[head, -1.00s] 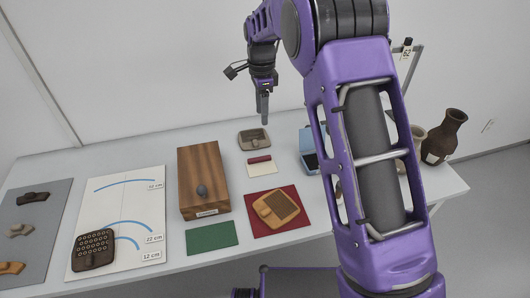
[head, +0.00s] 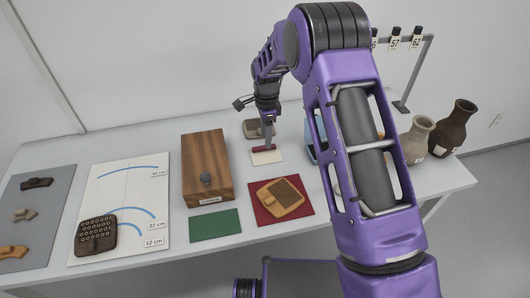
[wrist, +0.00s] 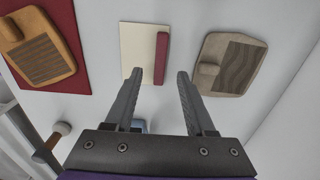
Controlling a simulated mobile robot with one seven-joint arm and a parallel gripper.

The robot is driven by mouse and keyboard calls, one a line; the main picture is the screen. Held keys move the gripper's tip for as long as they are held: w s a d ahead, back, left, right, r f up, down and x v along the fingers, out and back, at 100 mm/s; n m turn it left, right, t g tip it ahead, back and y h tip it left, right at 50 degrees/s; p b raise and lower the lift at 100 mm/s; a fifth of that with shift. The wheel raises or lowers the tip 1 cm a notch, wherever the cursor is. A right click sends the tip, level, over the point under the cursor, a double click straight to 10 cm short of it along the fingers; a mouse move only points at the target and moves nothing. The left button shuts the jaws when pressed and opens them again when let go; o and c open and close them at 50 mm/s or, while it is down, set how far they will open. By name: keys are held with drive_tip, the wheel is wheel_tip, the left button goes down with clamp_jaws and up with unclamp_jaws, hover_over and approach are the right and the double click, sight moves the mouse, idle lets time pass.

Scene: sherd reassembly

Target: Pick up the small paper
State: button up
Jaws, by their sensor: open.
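The small paper (head: 267,157) is a cream rectangle lying flat on the table, with a red bar (head: 258,149) on it. In the wrist view the paper (wrist: 135,45) lies past the fingertips, with the red bar (wrist: 162,58) along its right side. My gripper (head: 268,146) is above the paper, pointing down, and partly covers it and the bar in the head view.
A grey-brown patterned paddle (wrist: 232,62) lies right of the paper in the wrist view. A tan paddle (head: 280,197) lies on a red mat (head: 261,216). A wooden block (head: 206,150) stands left, and vases (head: 455,128) stand right.

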sight(266, 154)
wheel_tip(266, 154, down, 4)
drive_tip(key=shift+a+r, duration=0.15)
drive_tip(key=shift+r, duration=0.05)
clamp_jaws()
